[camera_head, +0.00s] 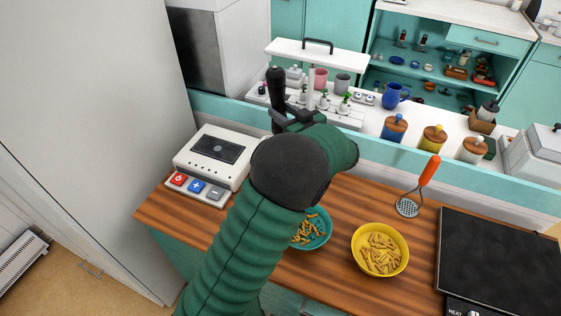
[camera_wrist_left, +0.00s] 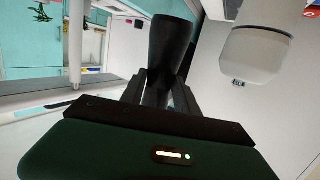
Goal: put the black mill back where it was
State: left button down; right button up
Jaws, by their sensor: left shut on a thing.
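The black mill (camera_head: 276,88) stands upright in the grip of my left gripper (camera_head: 287,124), at the left end of the white rack (camera_head: 350,121) on the back ledge. In the left wrist view the black mill (camera_wrist_left: 170,45) rises between the two fingers of my left gripper (camera_wrist_left: 158,95), which are shut on it. The mill's lower part is hidden behind the gripper in the head view, so I cannot tell whether its base touches the rack. My right gripper is not in view.
The white rack's raised top (camera_head: 318,55) with a black handle is close behind the mill. Small green-topped bottles (camera_head: 345,104) and cups stand beside it. A blue jug (camera_head: 395,96) and lidded jars (camera_head: 433,138) stand farther right. A scale (camera_head: 212,153) and bowls (camera_head: 380,250) occupy the wooden counter.

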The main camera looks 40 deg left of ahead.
pick_arm(q)
jog(key=f, duration=0.2)
jog(key=f+b, duration=0.1)
jog(key=f, duration=0.2)
jog(key=d+f, duration=0.1)
jog(key=f, duration=0.2)
jog(key=shift+d+f, duration=0.1)
jog(key=shift+f, duration=0.05)
jog(key=f, duration=0.2)
jog(key=a+f, duration=0.1)
jog(key=f, duration=0.4)
jog(key=shift+a+b, duration=0.15)
jog(key=shift+b, duration=0.2)
jog(key=shift+d+f, duration=0.2)
jog(key=shift+d, duration=0.15)
jog(key=c, duration=1.1)
grip_release()
jog(key=shift+d+r, duration=0.1)
jog(key=shift+o, duration=0.9)
jog(key=shift+a, duration=0.2)
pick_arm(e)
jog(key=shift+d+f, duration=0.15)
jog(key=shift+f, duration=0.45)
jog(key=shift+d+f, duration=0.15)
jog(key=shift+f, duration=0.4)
